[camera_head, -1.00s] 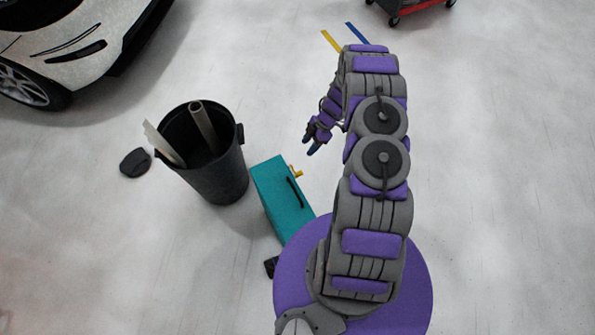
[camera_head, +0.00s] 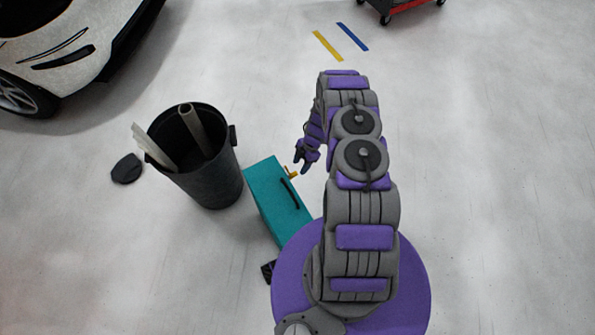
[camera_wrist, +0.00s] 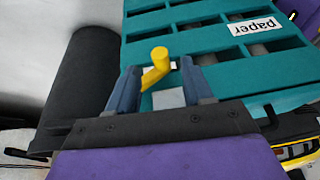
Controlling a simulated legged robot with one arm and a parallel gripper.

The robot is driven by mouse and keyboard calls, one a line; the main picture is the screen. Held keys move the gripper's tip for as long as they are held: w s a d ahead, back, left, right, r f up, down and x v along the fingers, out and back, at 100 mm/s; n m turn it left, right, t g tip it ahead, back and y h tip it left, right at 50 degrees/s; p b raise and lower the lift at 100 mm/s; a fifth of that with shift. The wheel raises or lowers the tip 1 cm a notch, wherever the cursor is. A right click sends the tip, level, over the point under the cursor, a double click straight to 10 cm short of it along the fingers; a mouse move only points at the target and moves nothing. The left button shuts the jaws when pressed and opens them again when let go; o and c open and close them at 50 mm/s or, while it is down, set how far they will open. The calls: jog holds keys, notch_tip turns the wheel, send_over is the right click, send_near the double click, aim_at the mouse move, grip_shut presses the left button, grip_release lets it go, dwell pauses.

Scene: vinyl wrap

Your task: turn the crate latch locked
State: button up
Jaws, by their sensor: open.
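The teal crate (camera_head: 277,203) stands on the floor left of my base in the head view. Its slatted side (camera_wrist: 210,32) with a "paper" label fills the upper part of the wrist view. The yellow latch (camera_wrist: 158,66) sticks out from the crate and also shows as a small yellow piece in the head view (camera_head: 292,172). My gripper (camera_wrist: 158,90) is open, with one blue-grey finger on each side of the latch in the wrist view. In the head view my gripper (camera_head: 302,160) is close beside the latch. I cannot tell whether a finger touches it.
A black bin (camera_head: 205,165) with rolls in it stands left of the crate, and also shows dark in the wrist view (camera_wrist: 82,85). A dark flat object (camera_head: 127,169) lies left of the bin. A white car (camera_head: 75,50) is at upper left. The floor at right is clear.

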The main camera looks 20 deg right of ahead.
aim_at(297, 171)
jog(key=shift+b+x, duration=0.35)
jog(key=shift+x, duration=1.9)
jog(key=shift+a+r, duration=0.1)
jog(key=shift+r, duration=0.05)
grip_shut()
